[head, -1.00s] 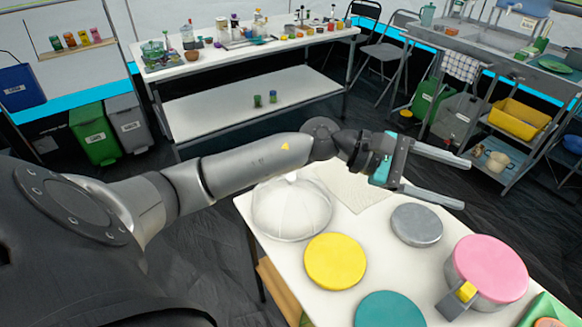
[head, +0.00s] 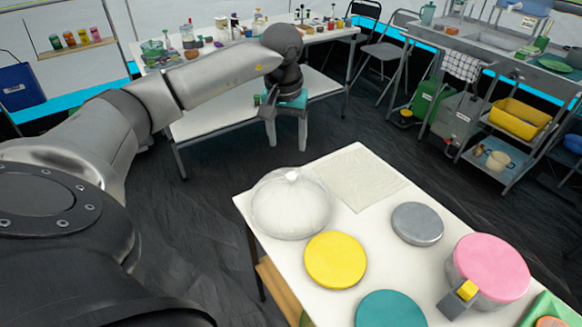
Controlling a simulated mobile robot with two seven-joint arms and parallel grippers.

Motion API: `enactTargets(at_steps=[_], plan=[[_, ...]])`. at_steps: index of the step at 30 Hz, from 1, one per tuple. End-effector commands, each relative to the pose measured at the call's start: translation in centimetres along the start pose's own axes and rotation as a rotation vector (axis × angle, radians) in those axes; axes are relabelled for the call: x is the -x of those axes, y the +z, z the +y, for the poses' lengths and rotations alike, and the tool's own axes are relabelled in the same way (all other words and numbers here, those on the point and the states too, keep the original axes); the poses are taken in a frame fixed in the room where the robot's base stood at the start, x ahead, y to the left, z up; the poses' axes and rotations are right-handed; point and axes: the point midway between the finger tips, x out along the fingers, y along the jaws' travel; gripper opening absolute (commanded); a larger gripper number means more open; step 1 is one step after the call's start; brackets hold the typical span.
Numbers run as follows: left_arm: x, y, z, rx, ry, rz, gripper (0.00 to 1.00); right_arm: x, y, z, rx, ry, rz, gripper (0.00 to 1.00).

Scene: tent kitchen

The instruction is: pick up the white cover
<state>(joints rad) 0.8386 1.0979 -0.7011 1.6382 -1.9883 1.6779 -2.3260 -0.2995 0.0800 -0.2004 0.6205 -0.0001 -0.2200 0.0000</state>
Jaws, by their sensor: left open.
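The white cover (head: 290,206) is a translucent white dome with a small knob on top. It stands at the far left corner of the near white table (head: 376,236). My left gripper (head: 288,144) is open and empty. It points down beyond the table's far edge, above and behind the cover in the picture, and apart from it. Nothing hides the cover. My right gripper is not in view.
A yellow disc (head: 335,260), a teal disc (head: 390,310), a grey round lid (head: 417,223) and a pot with a pink lid (head: 490,268) stand close by. A pale cloth (head: 358,179) lies beside the cover. A long white table (head: 215,121) stands behind.

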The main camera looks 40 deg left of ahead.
Motion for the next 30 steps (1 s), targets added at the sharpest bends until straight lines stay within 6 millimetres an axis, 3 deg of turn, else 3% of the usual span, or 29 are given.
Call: enactTargets(at_steps=[3, 9, 16, 24, 30], plan=[[-3.1, 0.2, 0.1, 0.001, 0.001, -0.006, 0.68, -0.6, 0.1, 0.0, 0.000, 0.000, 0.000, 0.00], [-6.4, 0.1, 0.2, 0.001, 0.003, -0.003, 0.68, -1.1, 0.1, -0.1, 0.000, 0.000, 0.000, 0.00], [-7.9, 0.1, 0.2, 0.001, 0.005, -0.003, 0.68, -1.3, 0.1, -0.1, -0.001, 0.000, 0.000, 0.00], [-11.8, 0.0, 0.4, 0.002, 0.006, -0.003, 0.68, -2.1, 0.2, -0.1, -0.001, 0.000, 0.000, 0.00], [-12.5, -0.1, 0.3, 0.000, 0.004, -0.001, 0.68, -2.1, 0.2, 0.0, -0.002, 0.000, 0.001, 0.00]])
